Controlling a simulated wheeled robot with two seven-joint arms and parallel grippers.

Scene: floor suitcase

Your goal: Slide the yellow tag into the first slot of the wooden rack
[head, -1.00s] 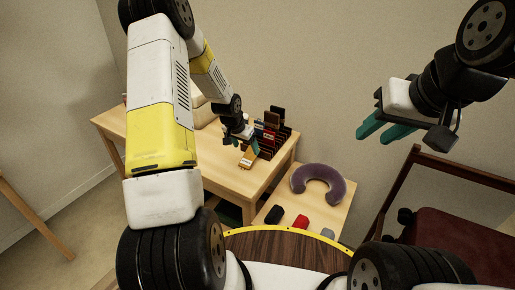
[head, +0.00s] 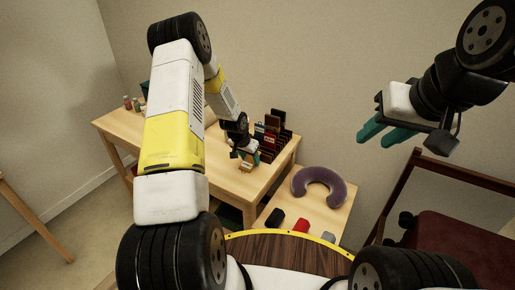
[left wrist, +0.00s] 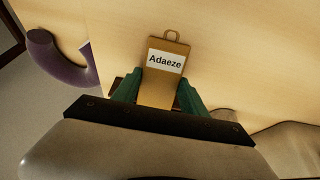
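The yellow tag (left wrist: 160,75) has a white label reading "Adaeze" and a loop at its end. My left gripper (left wrist: 160,92) is shut on it, with a green finger on each side. In the head view the tag (head: 245,168) is small and hangs just in front of the wooden rack, apart from it as far as I can tell. The wooden rack (head: 285,143) stands on the table and holds several dark and coloured tags. My left gripper (head: 246,157) partly hides its near left side, so the first slot is unclear. My right gripper (head: 378,132) is open and empty in the air.
The wooden table (head: 225,185) has small bottles (head: 133,103) at its far left. A lower table in front bears a purple neck pillow (head: 318,186) and black, red (head: 300,226) and grey items. A dark red chair (head: 450,225) stands at right.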

